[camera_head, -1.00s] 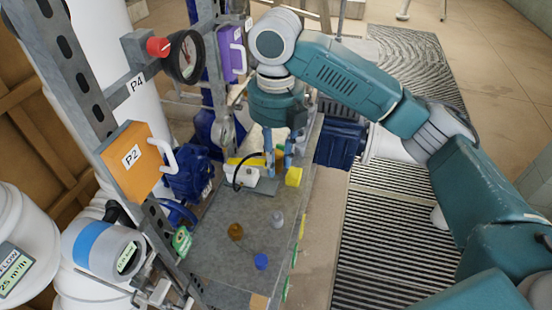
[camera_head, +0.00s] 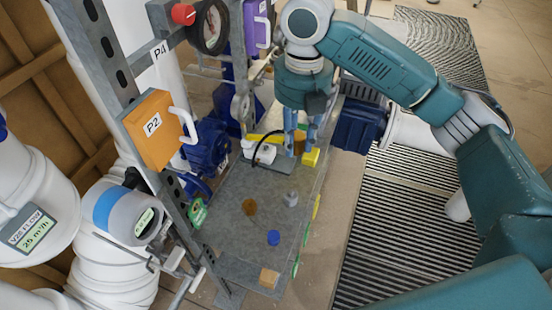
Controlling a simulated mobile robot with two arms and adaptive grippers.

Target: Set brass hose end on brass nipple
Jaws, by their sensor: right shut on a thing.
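My right gripper (camera_head: 300,138) points down over the far end of the grey bench top (camera_head: 225,235). Its blue fingers are shut on a small brown-brass piece (camera_head: 299,144), which looks like the brass hose end. A black hose (camera_head: 262,143) arcs from near the fingers to a white fitting (camera_head: 263,153) just left of them. The hose's join to the held piece is hidden by the fingers. My left gripper is out of view.
A metal frame with an orange P2 box (camera_head: 155,130) rises left.

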